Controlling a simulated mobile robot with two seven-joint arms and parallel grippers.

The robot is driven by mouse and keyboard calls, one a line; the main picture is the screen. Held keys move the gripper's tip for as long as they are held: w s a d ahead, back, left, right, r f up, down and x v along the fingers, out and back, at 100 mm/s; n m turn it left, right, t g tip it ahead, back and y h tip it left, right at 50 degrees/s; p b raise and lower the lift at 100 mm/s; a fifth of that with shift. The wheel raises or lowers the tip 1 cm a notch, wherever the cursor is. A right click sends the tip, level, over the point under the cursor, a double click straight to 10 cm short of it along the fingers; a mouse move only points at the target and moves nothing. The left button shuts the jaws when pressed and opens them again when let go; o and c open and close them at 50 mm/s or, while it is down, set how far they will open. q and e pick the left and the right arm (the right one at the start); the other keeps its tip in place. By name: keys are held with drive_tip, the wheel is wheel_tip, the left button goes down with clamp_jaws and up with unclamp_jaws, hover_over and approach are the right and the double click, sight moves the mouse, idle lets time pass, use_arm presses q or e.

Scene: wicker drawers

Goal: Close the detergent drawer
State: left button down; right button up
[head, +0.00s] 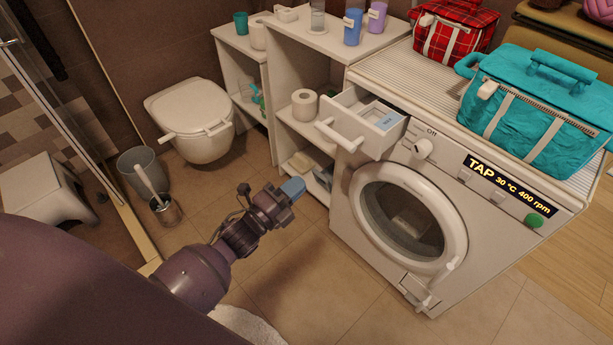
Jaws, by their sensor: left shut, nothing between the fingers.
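The white detergent drawer (366,120) sticks out, open, from the upper left of the washing machine (345,208). Its tray has compartments with a bluish label inside, and a bar handle (338,136) runs across its front. My left gripper (294,188) is shut and empty. In the picture it lies below and to the left of the drawer, apart from it, in front of the shelf unit. My right gripper is not in view.
The round door (408,222) of the machine looks shut. A shelf unit (310,45) with bottles, cups and a toilet roll (304,104) stands left of the machine. Red (455,35) and teal (540,110) bags sit on top. Floor (300,275) in front is clear.

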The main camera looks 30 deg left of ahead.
sight(342, 146)
use_arm(q)
drive_tip(key=b+x, duration=0.1)
drive_tip(key=x, duration=1)
drive_tip(key=shift+f, duration=0.1)
drive_tip(key=shift+w+d, duration=0.25)
drive_tip(key=shift+w, duration=0.45)
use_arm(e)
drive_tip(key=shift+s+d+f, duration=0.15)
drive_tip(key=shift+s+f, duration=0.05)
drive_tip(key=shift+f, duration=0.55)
use_arm(q)
drive_tip(key=shift+w, duration=0.1)
